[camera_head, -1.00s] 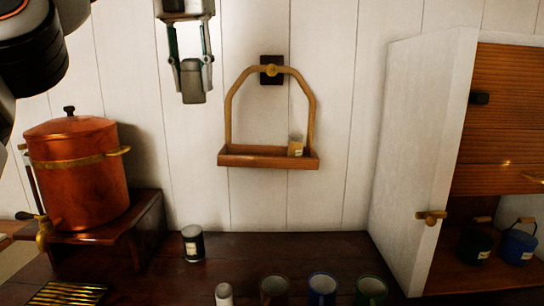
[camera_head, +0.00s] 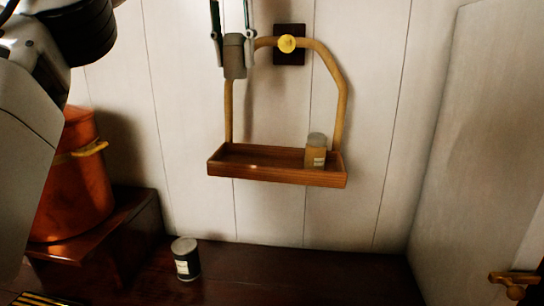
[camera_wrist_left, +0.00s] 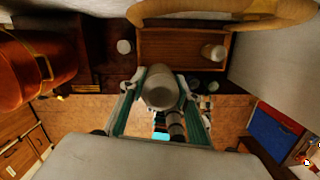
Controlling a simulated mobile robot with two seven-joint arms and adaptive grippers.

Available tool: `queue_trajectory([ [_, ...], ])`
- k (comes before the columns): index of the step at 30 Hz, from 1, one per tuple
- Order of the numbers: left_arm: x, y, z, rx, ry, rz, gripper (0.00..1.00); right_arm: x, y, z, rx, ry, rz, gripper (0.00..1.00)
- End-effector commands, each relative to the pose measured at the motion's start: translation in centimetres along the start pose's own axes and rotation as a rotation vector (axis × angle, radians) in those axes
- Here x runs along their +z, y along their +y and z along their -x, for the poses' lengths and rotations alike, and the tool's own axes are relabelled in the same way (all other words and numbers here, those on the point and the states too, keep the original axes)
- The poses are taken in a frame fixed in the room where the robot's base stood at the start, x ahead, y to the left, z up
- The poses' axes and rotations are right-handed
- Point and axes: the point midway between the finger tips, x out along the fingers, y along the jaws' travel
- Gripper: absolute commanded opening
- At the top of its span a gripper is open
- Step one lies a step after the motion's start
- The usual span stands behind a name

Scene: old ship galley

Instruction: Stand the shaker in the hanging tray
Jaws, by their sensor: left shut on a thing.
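My left gripper (camera_head: 234,36) is shut on the grey shaker (camera_head: 235,60) and holds it roughly upright. In the head view they are above the hanging tray (camera_head: 270,174), in front of the upper left part of its wooden arch. A clear gap separates the shaker from the tray floor. The wrist view shows the shaker (camera_wrist_left: 160,92) between the fingers and the tray (camera_wrist_left: 168,50) beyond it. A labelled tan jar (camera_head: 316,156) stands at the tray's right end; the tray's left and middle look empty. My right gripper is out of view.
A dark labelled tin (camera_head: 186,262) stands on the counter (camera_head: 300,275) below the tray. A copper urn (camera_head: 70,190) is on a wooden stand at left. A white cabinet door (camera_head: 470,150) is at right. The wooden arch (camera_head: 342,100) rises over the tray.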

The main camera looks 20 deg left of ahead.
Motion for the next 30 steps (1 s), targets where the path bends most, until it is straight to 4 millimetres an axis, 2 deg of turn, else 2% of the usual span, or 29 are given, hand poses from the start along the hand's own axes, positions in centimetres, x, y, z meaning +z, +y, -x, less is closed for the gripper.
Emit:
queue_trajectory([
  [9,-0.4,0.1,-2.6,-0.003,-0.006,-0.007,0.04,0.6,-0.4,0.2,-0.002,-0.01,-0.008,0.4],
  [19,-1.0,0.1,-8.6,-0.003,-0.002,-0.004,0.04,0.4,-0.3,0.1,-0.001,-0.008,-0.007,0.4],
  [24,-1.5,0.1,-12.6,-0.001,-0.001,-0.005,0.04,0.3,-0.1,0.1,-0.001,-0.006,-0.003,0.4],
  [30,-1.8,0.0,-15.3,-0.001,-0.004,-0.002,0.04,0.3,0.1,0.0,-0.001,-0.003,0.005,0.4],
])
